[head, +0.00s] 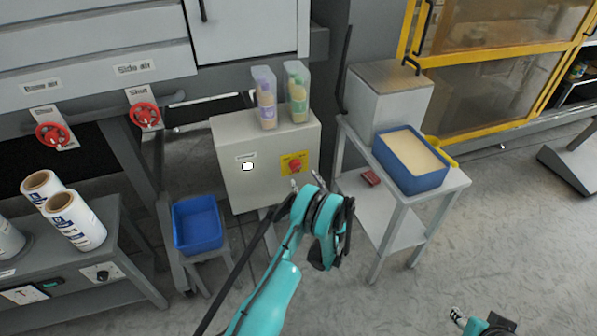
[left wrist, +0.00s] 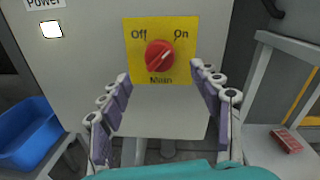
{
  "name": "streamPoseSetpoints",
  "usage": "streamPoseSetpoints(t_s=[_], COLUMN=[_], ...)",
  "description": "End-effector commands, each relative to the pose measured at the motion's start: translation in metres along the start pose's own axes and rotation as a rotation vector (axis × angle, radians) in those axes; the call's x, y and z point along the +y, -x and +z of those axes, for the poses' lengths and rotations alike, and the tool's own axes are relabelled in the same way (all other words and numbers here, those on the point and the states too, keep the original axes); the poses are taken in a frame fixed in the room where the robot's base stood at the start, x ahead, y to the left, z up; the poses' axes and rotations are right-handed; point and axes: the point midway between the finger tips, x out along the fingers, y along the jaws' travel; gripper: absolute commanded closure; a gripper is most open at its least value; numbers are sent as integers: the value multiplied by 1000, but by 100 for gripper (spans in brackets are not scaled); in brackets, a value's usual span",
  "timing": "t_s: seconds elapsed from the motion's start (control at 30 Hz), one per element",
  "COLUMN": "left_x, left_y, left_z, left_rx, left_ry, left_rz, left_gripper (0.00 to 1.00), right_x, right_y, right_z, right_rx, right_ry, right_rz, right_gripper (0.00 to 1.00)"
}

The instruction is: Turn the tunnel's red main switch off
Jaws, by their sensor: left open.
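The red main switch (head: 295,166) is a round knob on a yellow plate (left wrist: 133,69), on the front of a grey cabinet (head: 232,190). In the left wrist view the knob (left wrist: 159,55) has a white mark pointing up and right, toward "On"; "Off" is printed at upper left and "Main" below. My left gripper (head: 305,180) is open and empty, in front of the plate. In the left wrist view its fingers (left wrist: 160,76) stand left and right, just below the knob, with the knob between their lines. My right gripper (head: 457,315) shows only partly at the bottom edge.
A white lit "Power" lamp (head: 247,166) is left of the switch. Two clear containers (head: 265,100) stand on the cabinet. A blue bin (head: 197,224) is at left. A side table (head: 455,180) at right carries a blue tray (head: 420,184); a red box (head: 371,177) lies on its lower shelf.

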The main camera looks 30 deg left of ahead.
Motion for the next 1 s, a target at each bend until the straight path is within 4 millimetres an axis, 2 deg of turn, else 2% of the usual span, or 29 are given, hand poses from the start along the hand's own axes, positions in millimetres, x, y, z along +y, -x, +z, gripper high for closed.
streamPoseSetpoints(t_s=[0.07, 0.33, 0.5, 0.73, 0.77, 0.93, 1.0], left_x=[2, 1, 0, 0, 0, 0, 0], left_y=[-14, -55, -65, -66, -66, -66, -66], left_z=[2, -1, 0, 1, 1, 1, 1], left_rx=[0, 1, 2, 2, 2, 2, 2], left_ry=[1, 3, 4, 4, 4, 4, 4], left_rz=[4, 3, 1, 1, 1, 1, 1], left_gripper=[37, 37, 37, 37, 42, 87, 87], right_x=[0, 0, 0, 0, 0, 0, 0], right_y=[3, -10, -11, -11, -11, -11, -11], right_z=[-2, 7, 8, 8, 8, 8, 8], right_rx=[0, 0, 0, 0, 0, 0, 0], right_ry=[0, 0, 0, 0, 0, 0, 0], right_rz=[0, 0, 0, 0, 0, 0, 0], right_gripper=[60, 60, 60, 60, 60, 60, 60])
